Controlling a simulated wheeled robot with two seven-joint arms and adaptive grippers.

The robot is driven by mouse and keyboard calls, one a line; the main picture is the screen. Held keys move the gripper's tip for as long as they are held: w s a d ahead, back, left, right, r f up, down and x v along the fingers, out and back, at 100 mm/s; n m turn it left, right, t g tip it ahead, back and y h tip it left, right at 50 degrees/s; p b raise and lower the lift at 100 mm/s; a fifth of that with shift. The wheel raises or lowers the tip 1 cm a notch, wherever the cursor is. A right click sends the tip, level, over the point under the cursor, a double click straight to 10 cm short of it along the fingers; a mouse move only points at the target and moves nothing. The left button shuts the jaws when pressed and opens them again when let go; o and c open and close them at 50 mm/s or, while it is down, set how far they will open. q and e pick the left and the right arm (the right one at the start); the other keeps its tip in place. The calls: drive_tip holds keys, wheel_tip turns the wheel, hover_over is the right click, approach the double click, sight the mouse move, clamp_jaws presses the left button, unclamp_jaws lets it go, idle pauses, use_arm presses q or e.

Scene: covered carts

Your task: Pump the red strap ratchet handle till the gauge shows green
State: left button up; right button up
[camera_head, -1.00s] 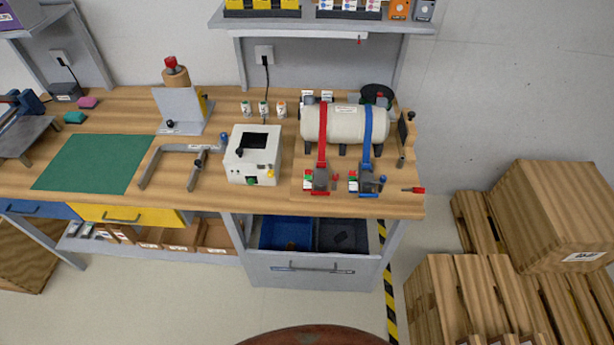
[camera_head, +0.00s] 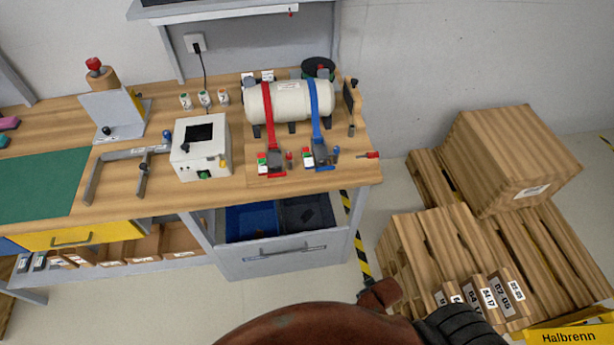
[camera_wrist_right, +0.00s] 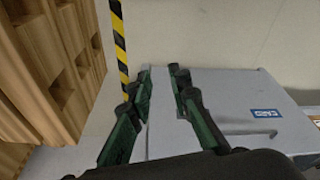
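The red strap (camera_head: 267,110) runs over a cream cylindrical tank (camera_head: 290,102) on the workbench. A blue strap (camera_head: 315,100) with a similar ratchet (camera_head: 320,153) is just to the right. My right gripper (camera_wrist_right: 161,76) is open and empty in the wrist view, in front of the grey drawer cabinet. My left gripper is out of view.
A white box (camera_head: 200,150) stands left of the red ratchet. A red-handled tool (camera_head: 368,155) lies near the bench's right end. The drawer (camera_head: 285,258) with blue and dark bins is open below. Wooden pallets and crates (camera_head: 510,160) fill the right side, past floor space.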

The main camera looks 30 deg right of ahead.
drive_tip(key=w+a+r+t+y, duration=0.1)
drive_tip(key=w+a+r+t, duration=0.1)
drive_tip(key=w+r, duration=0.45)
drive_tip(key=m+t+y, duration=0.9)
drive_tip(key=m+t, duration=0.2)
drive_tip(key=t, duration=0.1)
approach(275, 160)
drive_tip(key=s, duration=0.1)
drive_tip(key=s+a, duration=0.1)
drive_tip(key=s, duration=0.1)
drive_tip(key=s+a+f, duration=0.1)
drive_tip(key=shift+s, duration=0.3)
drive_tip(key=shift+w+a+r+t, duration=0.1)
drive_tip(key=shift+w+r+t, duration=0.1)
drive_tip(key=shift+w+t, duration=0.15)
drive_tip(key=p+x, duration=0.1)
drive_tip(key=x, duration=0.5)
drive_tip(key=shift+w+a+f, duration=0.1)
drive_tip(key=shift+w+a, duration=0.15)
drive_tip(key=shift+w, duration=0.1)
clamp_jaws()
